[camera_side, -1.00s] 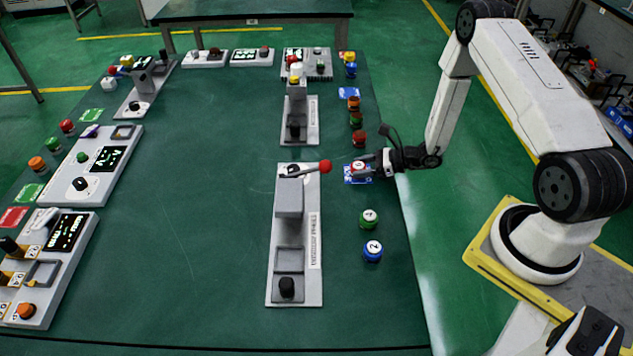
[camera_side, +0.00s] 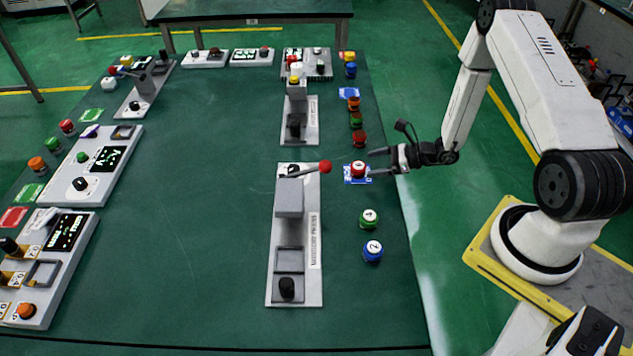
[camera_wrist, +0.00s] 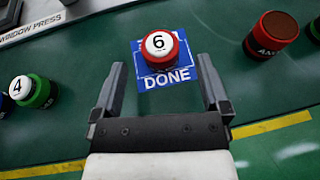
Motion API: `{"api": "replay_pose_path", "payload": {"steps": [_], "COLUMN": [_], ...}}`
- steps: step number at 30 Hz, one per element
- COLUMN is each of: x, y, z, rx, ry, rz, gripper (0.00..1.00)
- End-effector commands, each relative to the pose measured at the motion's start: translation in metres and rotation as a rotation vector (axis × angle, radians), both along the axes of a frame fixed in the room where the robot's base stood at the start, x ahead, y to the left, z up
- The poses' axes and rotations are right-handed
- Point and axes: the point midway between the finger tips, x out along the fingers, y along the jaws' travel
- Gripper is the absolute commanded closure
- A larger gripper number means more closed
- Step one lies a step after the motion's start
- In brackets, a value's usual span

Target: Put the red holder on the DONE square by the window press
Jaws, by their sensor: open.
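The red holder (camera_side: 358,169), with a white top marked 6, stands upright on the blue DONE square (camera_side: 347,179) beside the window press (camera_side: 289,203). In the wrist view the red holder (camera_wrist: 161,50) sits on the upper part of the DONE square (camera_wrist: 150,82), with the word DONE showing on the near side. My gripper (camera_side: 377,163) is open and empty, just right of the holder in the side view. In the wrist view its two fingers (camera_wrist: 160,77) are apart, on the near side of the holder, with a gap to it.
A green holder marked 4 (camera_side: 369,218) and a blue holder marked 2 (camera_side: 372,250) stand nearer the front. Behind the square is a dark red container (camera_side: 359,138), with more containers further back. The right table edge runs under my gripper.

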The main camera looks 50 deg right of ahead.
Motion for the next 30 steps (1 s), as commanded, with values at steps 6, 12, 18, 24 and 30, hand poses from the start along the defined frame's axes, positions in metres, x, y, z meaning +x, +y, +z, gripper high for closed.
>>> {"api": "replay_pose_path", "payload": {"steps": [6,12,18,24,30], "x": [-0.024,-0.044,-0.057,-0.061,-0.061], "y": [-0.019,-0.033,-0.041,-0.044,-0.044], "z": [0.013,0.023,0.029,0.031,0.031], "rx": [0.000,0.000,0.000,0.001,0.000], "ry": [0.000,0.000,0.000,0.001,0.000], "rz": [-0.004,-0.003,-0.001,0.001,0.001], "gripper": [0.04,0.04,0.04,0.04,0.04]}}
